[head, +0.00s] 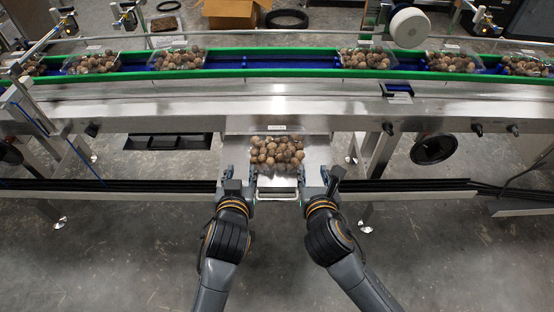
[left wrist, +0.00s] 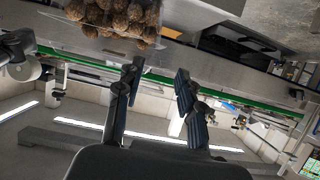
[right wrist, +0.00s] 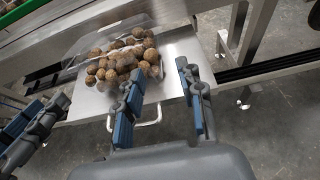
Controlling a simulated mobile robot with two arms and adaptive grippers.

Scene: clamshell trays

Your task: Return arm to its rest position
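My left gripper (head: 241,173) is at the left edge of a metal shelf (head: 236,157) that juts out from the conveyor. In the left wrist view its two fingers (left wrist: 157,72) stand apart with nothing between them. My right gripper (head: 315,174) is at the shelf's right edge; in the right wrist view its fingers (right wrist: 160,70) are also apart and empty. A clear clamshell tray of round brown items (head: 277,152) lies on the shelf between the grippers, apart from both. The tray's contents also show in the right wrist view (right wrist: 118,62).
A conveyor with green rails (head: 270,73) runs across behind the shelf and carries several filled trays (head: 180,59). A white handle (head: 277,195) is at the shelf's front. Dark rails (head: 405,185) extend at both sides. The floor in front (head: 455,260) is clear.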

